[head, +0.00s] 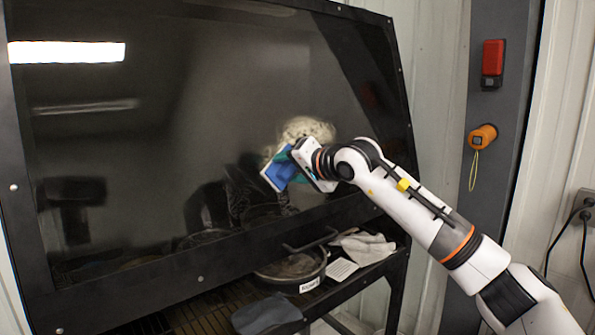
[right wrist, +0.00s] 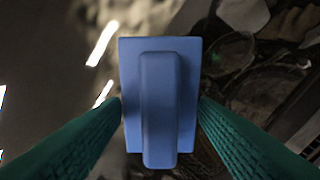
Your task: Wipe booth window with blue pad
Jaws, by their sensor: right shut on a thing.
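The booth window (head: 200,110) is a large dark glossy pane in a black bolted frame, tilted, with light reflections on it. A pale, cloudy dusty patch (head: 308,128) shows on the glass just above and behind my right gripper. My right gripper (head: 286,166) is shut on the blue pad (head: 271,178) in front of the lower right part of the window. In the right wrist view the blue pad (right wrist: 130,80) shows its raised handle between the green fingers. I cannot tell whether the pad touches the glass. My left gripper is not in view.
Below the window, a shelf holds a labelled black pan (head: 292,272), pale gloves (head: 365,247) and a dark cloth (head: 266,314). A grey post at right carries a red box (head: 492,58) and an orange device (head: 482,137) with a hanging cord.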

